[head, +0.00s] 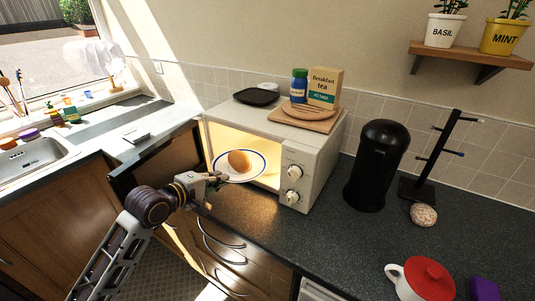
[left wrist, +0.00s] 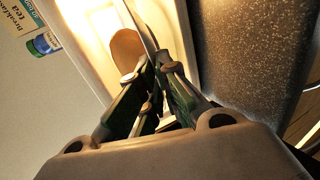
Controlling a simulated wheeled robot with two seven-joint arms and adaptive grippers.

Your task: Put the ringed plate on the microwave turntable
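The ringed plate (head: 252,177), white with a blue ring, is at the mouth of the open, lit microwave (head: 296,165), with a round brown bun (head: 239,160) on it. My left gripper (head: 220,178) reaches in from the left and its fingers are on the plate's near left rim. In the left wrist view the fingers (left wrist: 157,72) close on the plate's thin edge (left wrist: 142,32), with the bun (left wrist: 126,50) beside it. The turntable is not visible; the plate and the microwave front hide the cavity floor. My right gripper is not in view.
The microwave door (head: 160,165) stands open at left, close to my left arm. A board with a tea box (head: 325,87) and a dark plate (head: 257,96) lie on the microwave. A black canister (head: 376,165) stands to the right.

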